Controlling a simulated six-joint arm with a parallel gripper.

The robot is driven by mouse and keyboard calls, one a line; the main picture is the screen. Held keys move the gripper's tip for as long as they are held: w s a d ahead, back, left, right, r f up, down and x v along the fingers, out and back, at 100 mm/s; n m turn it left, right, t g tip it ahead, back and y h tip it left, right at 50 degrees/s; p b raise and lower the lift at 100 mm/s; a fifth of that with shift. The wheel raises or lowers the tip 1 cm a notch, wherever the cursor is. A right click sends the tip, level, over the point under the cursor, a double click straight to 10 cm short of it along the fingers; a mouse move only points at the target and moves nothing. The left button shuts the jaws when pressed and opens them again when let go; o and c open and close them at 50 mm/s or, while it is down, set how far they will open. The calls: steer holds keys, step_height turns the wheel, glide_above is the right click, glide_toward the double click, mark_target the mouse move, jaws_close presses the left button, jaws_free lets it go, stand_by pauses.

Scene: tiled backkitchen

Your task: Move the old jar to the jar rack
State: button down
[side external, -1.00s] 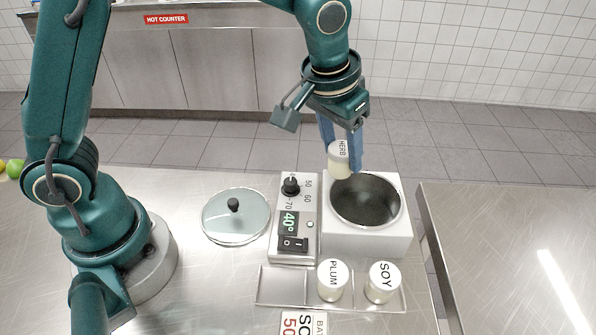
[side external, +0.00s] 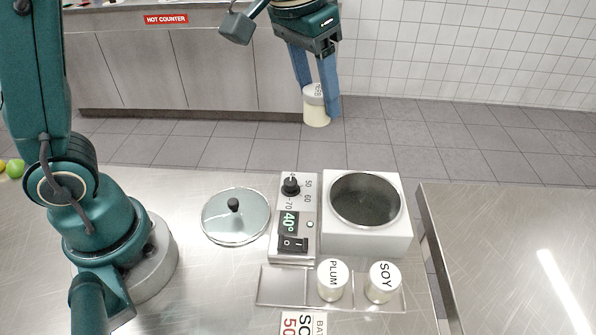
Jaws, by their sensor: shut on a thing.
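My gripper (side external: 319,92) is shut on a cream jar (side external: 316,111) with a white lid. In the side view the jar hangs upright, high and beyond the far edge of the steel table in the picture. Its lid lettering is partly hidden by the fingers; the earlier frame shows HERB. A clear tray-like rack (side external: 273,287) lies at the table's front. The PLUM jar (side external: 331,281) stands in its middle and the SOY jar (side external: 382,283) at its right; its left part is empty.
A white warmer (side external: 365,239) with an open, empty-looking round well (side external: 366,199) stands behind the rack. Its control panel (side external: 292,217) reads 40°. A glass lid (side external: 236,217) lies to the left. A second steel table (side external: 500,250) stands at the right across a gap.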

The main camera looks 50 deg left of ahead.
steer(key=s+d+m+h, duration=0.1)
steer(key=s+d+m, duration=0.2)
steer(key=s+d, duration=0.35)
steer(key=s+d+m, duration=0.2)
steer(key=s+d, duration=0.1)
steer(key=s, duration=0.6)
steer(key=f, duration=1.1)
steer(key=shift+w+f, duration=0.2)
steer(key=shift+f, duration=0.05)
steer(key=shift+d+f, duration=0.1)
steer(key=shift+f, duration=2.15)
steer(key=shift+f, duration=0.2)
steer(key=shift+c, duration=0.4)
jaws_free()
